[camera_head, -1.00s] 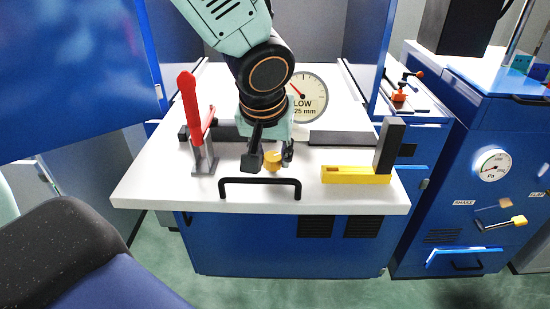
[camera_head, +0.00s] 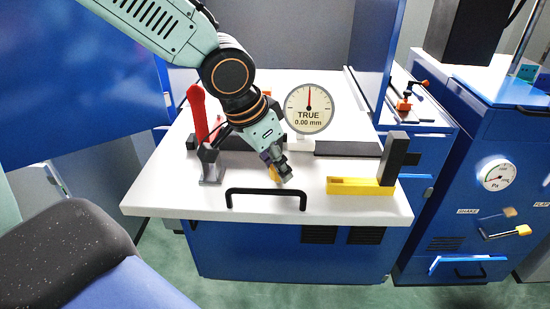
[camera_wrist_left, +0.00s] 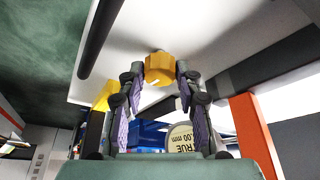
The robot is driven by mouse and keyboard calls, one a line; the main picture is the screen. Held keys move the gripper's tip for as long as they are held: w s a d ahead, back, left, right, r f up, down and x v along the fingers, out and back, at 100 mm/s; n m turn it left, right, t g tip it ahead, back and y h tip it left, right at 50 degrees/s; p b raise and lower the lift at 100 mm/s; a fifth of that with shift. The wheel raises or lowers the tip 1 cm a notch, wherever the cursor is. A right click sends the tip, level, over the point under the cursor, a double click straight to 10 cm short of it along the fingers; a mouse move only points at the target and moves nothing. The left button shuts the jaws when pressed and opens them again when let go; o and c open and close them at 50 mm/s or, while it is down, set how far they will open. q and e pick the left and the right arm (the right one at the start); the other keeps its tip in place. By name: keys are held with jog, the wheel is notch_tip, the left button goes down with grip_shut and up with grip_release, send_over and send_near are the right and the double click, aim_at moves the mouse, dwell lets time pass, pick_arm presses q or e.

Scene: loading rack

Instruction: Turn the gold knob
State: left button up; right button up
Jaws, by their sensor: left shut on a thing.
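The gold knob (camera_wrist_left: 159,68) sits between the fingertips of my left gripper (camera_wrist_left: 160,74) in the left wrist view, with a finger pad on each side of it. In the head view the left gripper (camera_head: 276,168) reaches down to the white tabletop and covers most of the gold knob (camera_head: 274,174). The left gripper is shut on the knob. A round dial (camera_head: 309,108) behind it reads "TRUE 0.00 mm", its red needle pointing straight up. My right gripper does not show.
A black bar handle (camera_head: 266,191) stands close in front of the knob. A red lever (camera_head: 198,113) on a grey clamp is to the left, near the arm. A yellow block (camera_head: 350,187) with a black upright is to the right. A blue machine (camera_head: 470,180) stands farther right.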

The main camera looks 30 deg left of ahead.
pick_arm(q)
jog(key=shift+s+f, duration=0.1)
dwell(0.5)
jog(key=o, duration=1.1)
jog(key=shift+d, duration=0.2)
jog(key=shift+o, duration=0.2)
jog(key=shift+a, duration=0.1)
jog(key=shift+a, duration=0.1)
